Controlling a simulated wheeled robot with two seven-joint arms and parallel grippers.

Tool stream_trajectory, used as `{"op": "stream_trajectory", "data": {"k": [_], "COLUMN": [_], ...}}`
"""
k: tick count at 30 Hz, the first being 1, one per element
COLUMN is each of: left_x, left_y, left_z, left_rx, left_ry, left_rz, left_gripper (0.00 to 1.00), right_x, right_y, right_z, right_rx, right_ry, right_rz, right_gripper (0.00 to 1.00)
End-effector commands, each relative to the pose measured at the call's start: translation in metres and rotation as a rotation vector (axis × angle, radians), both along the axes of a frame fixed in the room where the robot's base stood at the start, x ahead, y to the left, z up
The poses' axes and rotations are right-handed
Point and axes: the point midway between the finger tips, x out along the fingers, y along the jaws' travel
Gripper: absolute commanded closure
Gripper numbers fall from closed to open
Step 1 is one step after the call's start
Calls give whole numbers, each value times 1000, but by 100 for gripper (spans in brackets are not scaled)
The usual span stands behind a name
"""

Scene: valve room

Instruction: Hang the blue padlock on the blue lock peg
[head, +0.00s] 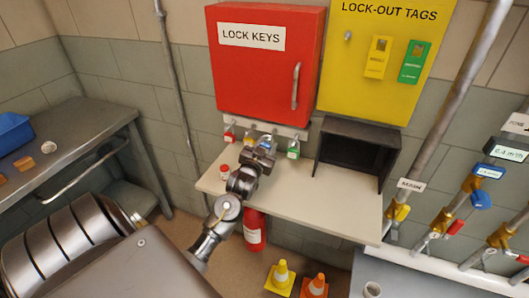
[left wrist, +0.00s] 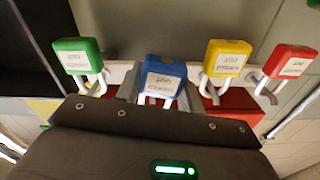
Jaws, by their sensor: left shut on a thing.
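The blue padlock (left wrist: 162,77) with a white label is between the fingers of my left gripper (left wrist: 160,96), which is shut on it. In the head view my left gripper (head: 258,158) is at the lock rail (head: 278,128) under the red cabinet, with the blue padlock (head: 266,141) at its tip. The padlock's shackle is at the rail, between the green padlock (left wrist: 77,57) and the yellow padlock (left wrist: 226,58). The blue peg is hidden, so I cannot tell whether the shackle is around it. My right gripper is not in view.
A red padlock (left wrist: 289,62) hangs beyond the yellow one. Below the rail is a shelf (head: 330,206) with a dark open box (head: 358,150) and a small red-and-white item (head: 224,172). The red LOCK KEYS cabinet (head: 262,85) is above. A fire extinguisher (head: 254,230) stands below.

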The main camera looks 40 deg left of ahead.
Motion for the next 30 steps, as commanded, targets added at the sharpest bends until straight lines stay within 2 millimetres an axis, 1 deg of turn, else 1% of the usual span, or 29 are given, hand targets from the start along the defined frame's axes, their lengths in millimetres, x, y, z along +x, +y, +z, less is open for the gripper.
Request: {"op": "stream_trajectory", "data": {"k": [1, 6, 12, 19, 30], "left_x": [3, 13, 21, 24, 25], "left_y": [1, 5, 8, 9, 9], "left_z": [-2, -2, -6, -8, -9], "left_rx": [1, 1, 0, 0, 0], "left_ry": [-2, -2, 0, -1, -1], "left_rz": [0, 1, 1, 0, 0], "left_gripper": [88, 88, 88, 88, 88], "right_x": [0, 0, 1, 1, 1], "right_y": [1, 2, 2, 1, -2], "right_z": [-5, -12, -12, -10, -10], "right_rx": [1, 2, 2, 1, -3], "right_ry": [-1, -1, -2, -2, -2], "right_rz": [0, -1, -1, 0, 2], "right_gripper": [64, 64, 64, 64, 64]}}
